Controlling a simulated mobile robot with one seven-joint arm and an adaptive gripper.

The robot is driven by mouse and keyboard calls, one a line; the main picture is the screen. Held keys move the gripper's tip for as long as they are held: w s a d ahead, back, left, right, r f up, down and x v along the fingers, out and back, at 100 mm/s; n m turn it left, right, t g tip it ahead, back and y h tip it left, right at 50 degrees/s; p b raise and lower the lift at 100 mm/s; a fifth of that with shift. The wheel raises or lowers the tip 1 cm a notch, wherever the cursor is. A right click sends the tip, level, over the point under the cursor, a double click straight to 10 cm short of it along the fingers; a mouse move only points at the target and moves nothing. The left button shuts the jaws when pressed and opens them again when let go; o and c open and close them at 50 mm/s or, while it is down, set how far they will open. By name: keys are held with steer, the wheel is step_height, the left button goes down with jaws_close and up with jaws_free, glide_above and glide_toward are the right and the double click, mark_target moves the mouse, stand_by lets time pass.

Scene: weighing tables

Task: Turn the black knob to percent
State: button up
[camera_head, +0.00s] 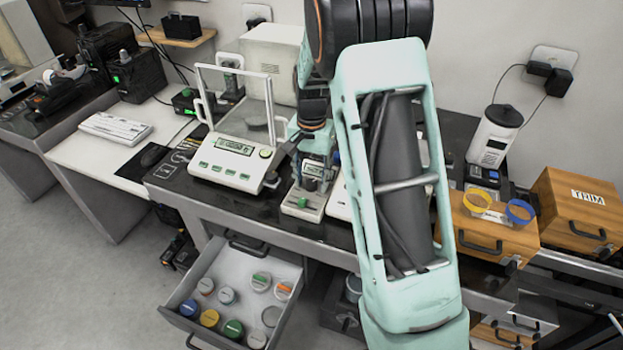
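A small pale instrument (303,205) stands on the dark bench, right of the balance. It has a small display and a green button on its front. A dark round part, likely the black knob (311,184), sits below the display. Its percent mark is too small to read. My pale green arm crosses the middle of the view, and its wrist comes down behind and above the instrument. My gripper (296,150) is dark and partly hidden there, close to the instrument's upper left. I cannot tell whether its fingers are open or touch anything.
A balance with a glass shield (238,158) stands close on the left. An open drawer (207,329) with several coloured-lid jars juts out below. Wooden boxes (497,238) and a white grinder-like device (492,140) stand right. My arm hides the bench's middle.

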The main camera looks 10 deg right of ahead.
mark_target(310, 182)
step_height(310, 182, up, 12)
stand_by(0.6)
steer(key=shift+a, duration=0.15)
stand_by(0.3)
